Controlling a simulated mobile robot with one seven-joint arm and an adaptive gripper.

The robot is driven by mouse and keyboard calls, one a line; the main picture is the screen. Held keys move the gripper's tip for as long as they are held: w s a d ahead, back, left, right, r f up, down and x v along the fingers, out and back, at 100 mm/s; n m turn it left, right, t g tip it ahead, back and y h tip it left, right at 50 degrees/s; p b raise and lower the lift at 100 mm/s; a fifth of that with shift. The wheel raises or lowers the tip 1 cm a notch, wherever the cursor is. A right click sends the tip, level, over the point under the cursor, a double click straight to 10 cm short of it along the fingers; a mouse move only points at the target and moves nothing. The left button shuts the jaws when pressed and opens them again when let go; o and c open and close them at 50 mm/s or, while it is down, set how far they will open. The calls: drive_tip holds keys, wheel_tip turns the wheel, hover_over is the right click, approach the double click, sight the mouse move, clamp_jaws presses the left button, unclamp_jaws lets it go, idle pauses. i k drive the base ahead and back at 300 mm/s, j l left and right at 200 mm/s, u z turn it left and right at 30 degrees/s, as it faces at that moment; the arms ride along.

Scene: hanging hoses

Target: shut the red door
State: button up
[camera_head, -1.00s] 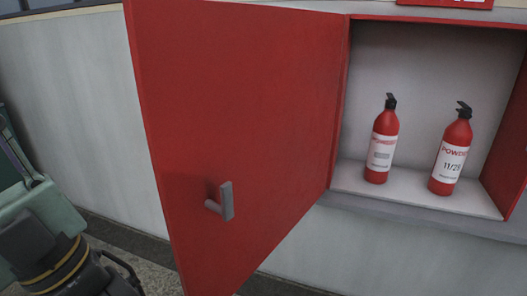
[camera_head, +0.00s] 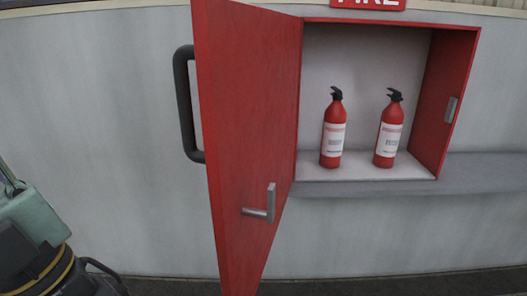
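The red door (camera_head: 245,110) stands wide open, hinged at the left edge of the red cabinet (camera_head: 455,85). It swings out toward me, so I see its inner face at a slant. A grey lever handle (camera_head: 270,205) sits low on this inner face. A black bar handle (camera_head: 183,105) sticks out past the door's left edge, on its outer side. A metal plate (camera_head: 451,109) is on the cabinet's right inner wall. Parts of my own arm show at the lower left, apart from the door. My gripper's fingers are not visible.
Two red fire extinguishers, a left one (camera_head: 333,130) and a right one (camera_head: 390,130), stand upright inside the cabinet. A red sign (camera_head: 368,3) is above it. A grey ledge (camera_head: 480,180) runs along the pale wall (camera_head: 90,110). No loose object shows in the doorway.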

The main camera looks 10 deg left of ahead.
sight(246, 55)
drive_tip(key=j+z, duration=0.45)
drive_tip(key=j, duration=0.7)
drive_tip(key=k+j, duration=0.1)
drive_tip(key=j, duration=0.4)
drive_tip(key=k+j+u, duration=0.2)
drive_tip(key=k+j, duration=0.1)
drive_tip(key=k, duration=0.1)
